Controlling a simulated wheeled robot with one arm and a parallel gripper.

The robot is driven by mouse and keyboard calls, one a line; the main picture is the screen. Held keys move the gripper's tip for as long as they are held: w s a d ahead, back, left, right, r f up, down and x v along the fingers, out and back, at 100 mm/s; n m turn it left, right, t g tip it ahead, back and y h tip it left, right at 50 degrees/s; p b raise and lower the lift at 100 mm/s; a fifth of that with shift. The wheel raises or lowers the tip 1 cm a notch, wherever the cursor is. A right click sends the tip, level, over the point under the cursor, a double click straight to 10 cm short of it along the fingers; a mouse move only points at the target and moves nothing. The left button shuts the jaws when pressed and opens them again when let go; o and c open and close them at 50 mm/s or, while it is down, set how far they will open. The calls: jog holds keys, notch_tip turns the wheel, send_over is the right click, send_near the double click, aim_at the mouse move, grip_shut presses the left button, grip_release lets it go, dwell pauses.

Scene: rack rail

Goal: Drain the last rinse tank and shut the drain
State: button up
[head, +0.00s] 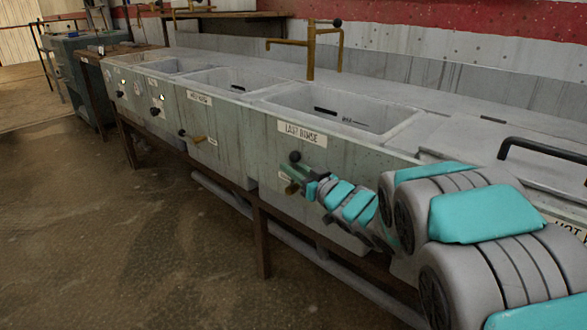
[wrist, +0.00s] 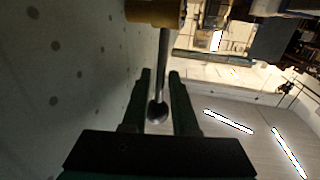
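The last rinse tank (head: 302,133) is the grey basin with the "LAST RINSE" label, right of centre in the head view. A black slot and a mark line show on its inner wall; I cannot tell its water level. Its brass drain valve (head: 291,187) is low on the front, also at the top of the wrist view (wrist: 155,12). A thin metal lever with a black ball (wrist: 157,112) runs from it. My gripper (wrist: 160,72) is open, its dark fingers on either side of the lever, with gaps visible. In the head view my gripper (head: 302,174) is at the tank front, partly hiding the valve.
Several other basins stand in a row to the left, with drain handles such as this one (head: 184,133) on their fronts. A brass tap (head: 310,55) rises behind. A lid with a black handle (head: 545,145) is at the right. The floor (head: 130,235) in front is clear.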

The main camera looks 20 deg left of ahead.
jog(key=shift+c, duration=0.2)
grip_shut()
dwell(1.1)
